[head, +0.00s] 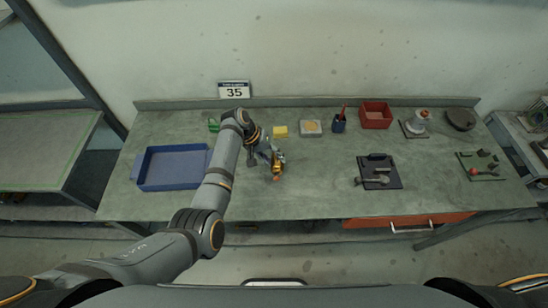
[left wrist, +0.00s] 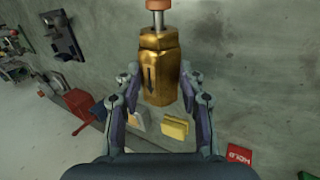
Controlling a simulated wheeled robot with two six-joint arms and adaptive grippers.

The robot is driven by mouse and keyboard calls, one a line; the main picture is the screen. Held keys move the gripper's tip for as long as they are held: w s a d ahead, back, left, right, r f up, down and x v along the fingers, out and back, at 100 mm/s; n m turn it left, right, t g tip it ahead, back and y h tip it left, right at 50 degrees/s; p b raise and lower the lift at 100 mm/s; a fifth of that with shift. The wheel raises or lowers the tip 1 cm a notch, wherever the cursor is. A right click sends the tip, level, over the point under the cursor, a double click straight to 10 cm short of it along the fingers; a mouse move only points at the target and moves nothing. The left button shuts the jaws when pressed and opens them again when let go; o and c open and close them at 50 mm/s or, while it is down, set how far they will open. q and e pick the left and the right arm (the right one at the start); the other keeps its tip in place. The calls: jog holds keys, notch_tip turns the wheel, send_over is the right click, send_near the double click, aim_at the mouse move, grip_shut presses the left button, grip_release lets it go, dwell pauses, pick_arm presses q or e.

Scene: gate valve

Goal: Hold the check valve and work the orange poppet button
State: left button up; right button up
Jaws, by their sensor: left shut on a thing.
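The brass check valve (left wrist: 158,72) is a faceted golden body with a dark slot on its face. It sits between the fingers of my left gripper (left wrist: 160,88), which is shut on it. A silver stem rises from the valve to the orange poppet button (left wrist: 158,4), partly cut off by the top edge of the left wrist view. In the head view the left gripper (head: 274,158) holds the small brass valve (head: 277,169) above the middle-left of the bench. My right gripper is not in view.
On the green-grey bench (head: 310,195) stand a blue tray (head: 175,181) at left, a yellow block (head: 280,131), a pale box (head: 311,127), a pen cup (head: 339,124), a red bin (head: 376,116) and a dark tool board (head: 379,161). The front middle is clear.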

aim_at(274, 168)
pick_arm(q)
jog(key=shift+f+b, duration=2.05)
jog(key=shift+f, duration=1.1)
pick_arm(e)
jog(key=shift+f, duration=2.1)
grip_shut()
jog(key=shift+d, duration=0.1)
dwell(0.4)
